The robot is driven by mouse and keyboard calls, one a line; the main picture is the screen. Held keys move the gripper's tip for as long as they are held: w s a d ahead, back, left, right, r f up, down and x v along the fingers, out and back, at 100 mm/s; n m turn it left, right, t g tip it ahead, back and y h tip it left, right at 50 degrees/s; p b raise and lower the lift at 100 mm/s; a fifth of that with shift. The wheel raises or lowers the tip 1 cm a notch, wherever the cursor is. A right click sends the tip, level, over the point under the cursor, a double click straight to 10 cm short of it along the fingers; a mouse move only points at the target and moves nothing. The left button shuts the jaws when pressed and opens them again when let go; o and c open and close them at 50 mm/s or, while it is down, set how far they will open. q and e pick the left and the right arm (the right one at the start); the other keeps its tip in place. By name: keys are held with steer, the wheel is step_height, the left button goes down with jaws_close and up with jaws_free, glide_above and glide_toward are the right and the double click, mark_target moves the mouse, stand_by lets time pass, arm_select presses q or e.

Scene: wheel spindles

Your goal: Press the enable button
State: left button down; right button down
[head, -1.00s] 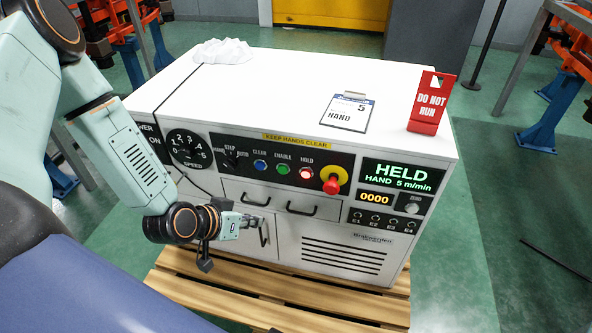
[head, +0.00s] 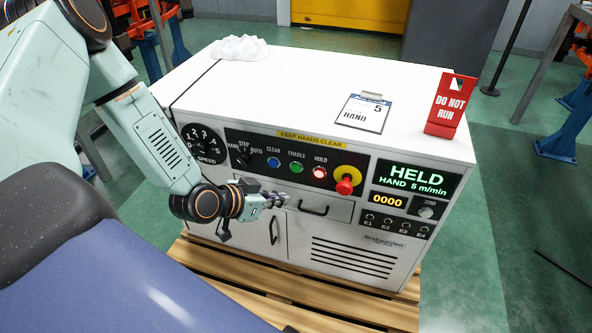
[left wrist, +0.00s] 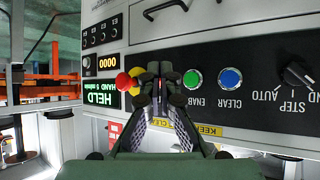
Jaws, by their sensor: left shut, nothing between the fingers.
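The green enable button (head: 296,167) sits on the black control strip of the white machine, between the blue clear button (head: 274,162) and the red lit hold button (head: 319,172). In the left wrist view, which is upside down, the enable button (left wrist: 192,79) shows just right of the fingertips. My left gripper (head: 284,199) is shut and empty, in front of the drawer front a little below the enable button. In the left wrist view the gripper (left wrist: 160,80) covers the hold button. My right gripper is not in view.
A red emergency knob (head: 345,186) on a yellow ring stands out to the right of the buttons. The display (head: 411,179) reads HELD, HAND 5 m/min. A red DO NOT RUN sign (head: 451,104) and a card (head: 363,112) are on the machine top.

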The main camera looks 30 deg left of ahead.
mark_target(296, 168)
arm_select(q)
steer(key=w+a+b, duration=0.1)
steer(key=w+b, duration=0.3)
steer(key=w, duration=0.3)
steer(key=shift+a, duration=0.35)
steer(key=shift+w, duration=0.15)
stand_by(1.0)
steer(key=shift+w+a, duration=0.1)
steer(key=shift+w, duration=0.3)
steer(key=shift+w+a, duration=0.1)
steer(key=shift+w, duration=0.25)
stand_by(0.8)
steer(key=shift+s, duration=0.1)
steer(key=shift+s+d+p, duration=0.2)
steer(key=shift+s+p, duration=0.25)
steer(key=shift+s, duration=0.25)
